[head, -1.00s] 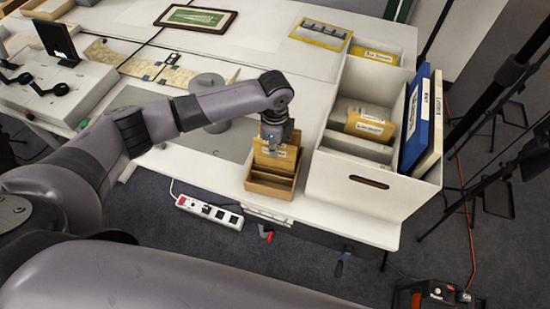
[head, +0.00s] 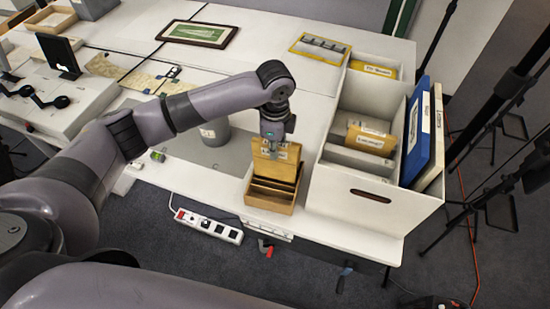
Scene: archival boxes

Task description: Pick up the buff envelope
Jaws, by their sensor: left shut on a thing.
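A buff envelope (head: 274,167) with a pale label stands upright at the back of a small open wooden box (head: 268,204) near the table's front edge. My left gripper (head: 275,151) points down from above and is shut on the envelope's upper part. The fingers hide some of the envelope and its label. I cannot tell whether its lower edge still rests in the box or is just clear of it. The box's front slots look empty. My right gripper is out of view.
A white archival box (head: 340,205) stands close on the right, with buff packets (head: 370,140) inside. A blue folder (head: 416,133) leans at its right side. A grey cylinder (head: 215,131) stands behind my left arm. A power strip (head: 208,226) lies below the front edge.

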